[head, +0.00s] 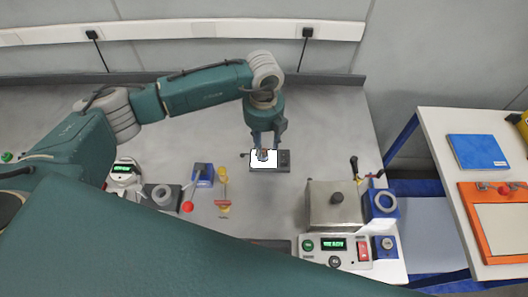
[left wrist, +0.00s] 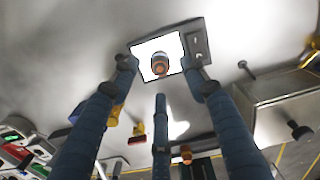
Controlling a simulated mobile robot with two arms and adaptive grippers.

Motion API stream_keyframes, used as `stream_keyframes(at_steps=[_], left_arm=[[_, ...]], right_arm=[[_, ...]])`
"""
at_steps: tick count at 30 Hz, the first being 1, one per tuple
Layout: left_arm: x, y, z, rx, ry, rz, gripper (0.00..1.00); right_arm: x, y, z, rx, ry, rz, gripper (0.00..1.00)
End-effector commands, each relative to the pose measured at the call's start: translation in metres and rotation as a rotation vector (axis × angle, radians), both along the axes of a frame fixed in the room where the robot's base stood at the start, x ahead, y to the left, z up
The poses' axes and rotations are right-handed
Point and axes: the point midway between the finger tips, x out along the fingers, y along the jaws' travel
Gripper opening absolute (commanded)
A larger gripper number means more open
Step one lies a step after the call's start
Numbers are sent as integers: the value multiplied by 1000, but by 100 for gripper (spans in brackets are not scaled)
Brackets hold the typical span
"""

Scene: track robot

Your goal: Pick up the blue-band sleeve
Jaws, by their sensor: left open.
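My left gripper (head: 265,147) points down over a bright white plate (head: 264,163) on a dark block (head: 284,160). A small upright piece with an orange-brown lower part and a greyish top (left wrist: 160,63) stands on the plate; it may be the sleeve, but I cannot make out a blue band. In the left wrist view the blue fingers of the left gripper (left wrist: 162,70) are spread around this piece, apart from it. In the head view the fingers partly hide it. My right gripper is not in view.
Left of the block are a red-and-yellow tool (head: 223,188), a blue holder (head: 203,175) and a grey ring (head: 163,195) on a dark base. A metal box (head: 335,204) and a control panel (head: 334,246) stand at the right. The table behind the block is clear.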

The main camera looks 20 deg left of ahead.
Motion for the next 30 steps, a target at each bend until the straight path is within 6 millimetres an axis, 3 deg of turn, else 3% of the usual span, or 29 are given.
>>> stream_keyframes(at_steps=[7, 10, 19, 20, 26, 30], left_arm=[[1, 1, -28, 2, 5, 2, 45], [1, 1, -44, 1, 4, 2, 45], [2, 1, -53, 0, 0, 0, 45], [2, 1, -53, 0, 0, 0, 43], [2, 1, -53, 0, 0, 1, 3], [3, 1, -52, 0, 0, 1, 0]], right_arm=[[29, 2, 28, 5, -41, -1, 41], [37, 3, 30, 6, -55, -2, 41], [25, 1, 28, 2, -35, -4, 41], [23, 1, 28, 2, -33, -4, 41], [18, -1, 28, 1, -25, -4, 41], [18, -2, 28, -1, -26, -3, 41]])
